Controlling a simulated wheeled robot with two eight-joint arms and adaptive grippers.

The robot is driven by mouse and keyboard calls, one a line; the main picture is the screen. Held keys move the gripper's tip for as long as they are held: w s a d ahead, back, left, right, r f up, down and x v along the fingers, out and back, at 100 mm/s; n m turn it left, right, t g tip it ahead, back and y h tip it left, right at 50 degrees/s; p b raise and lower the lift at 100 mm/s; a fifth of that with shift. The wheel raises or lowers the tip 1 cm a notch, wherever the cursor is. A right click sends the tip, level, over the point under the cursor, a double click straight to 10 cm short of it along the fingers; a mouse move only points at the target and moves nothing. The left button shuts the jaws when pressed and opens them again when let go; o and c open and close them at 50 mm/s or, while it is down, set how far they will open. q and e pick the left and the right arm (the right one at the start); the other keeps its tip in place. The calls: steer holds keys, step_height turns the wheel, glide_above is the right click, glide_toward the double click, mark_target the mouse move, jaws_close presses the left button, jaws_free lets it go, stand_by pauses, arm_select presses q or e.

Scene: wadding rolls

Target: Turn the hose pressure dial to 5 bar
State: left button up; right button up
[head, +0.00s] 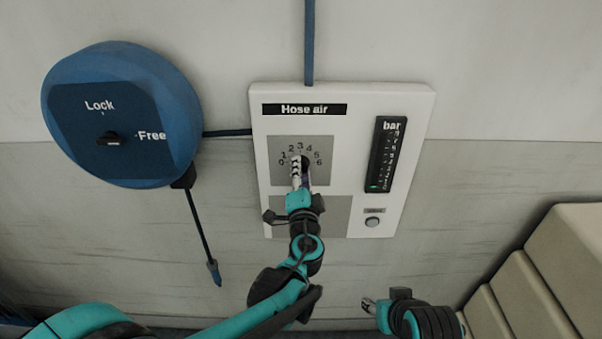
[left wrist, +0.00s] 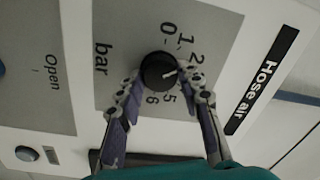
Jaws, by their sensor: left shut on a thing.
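The hose pressure dial is a round black knob (left wrist: 157,70) on a grey plate (head: 325,145) marked 0 to 6, on the white Hose air panel (head: 350,105). In the left wrist view its white pointer mark lies toward the figures around 2 and 3; some figures are hidden by a finger. My left gripper (left wrist: 160,88) is shut on the knob, one finger on each side. In the head view my left gripper (head: 301,168) covers most of the dial. My right gripper (head: 369,305) is low in the head view, away from the panel; its jaws are unclear.
A bar gauge (head: 386,153) on the panel shows a green light near its bottom. A round button (head: 372,222) sits below it. A dark lever (head: 274,216) is by my left gripper. A blue reel (head: 185,100) hangs at left. Cream blocks (head: 565,260) stand at lower right.

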arm_select(q)
steer(key=m, duration=0.9)
steer(key=m+h, duration=0.1)
steer(key=m, duration=0.9)
steer(key=shift+a+f+m+h, duration=0.1)
steer(key=shift+a+m+h, duration=0.05)
steer(key=shift+m+h, duration=0.15)
stand_by(0.3)
steer(key=o, duration=1.2)
steer(key=shift+c, duration=0.2)
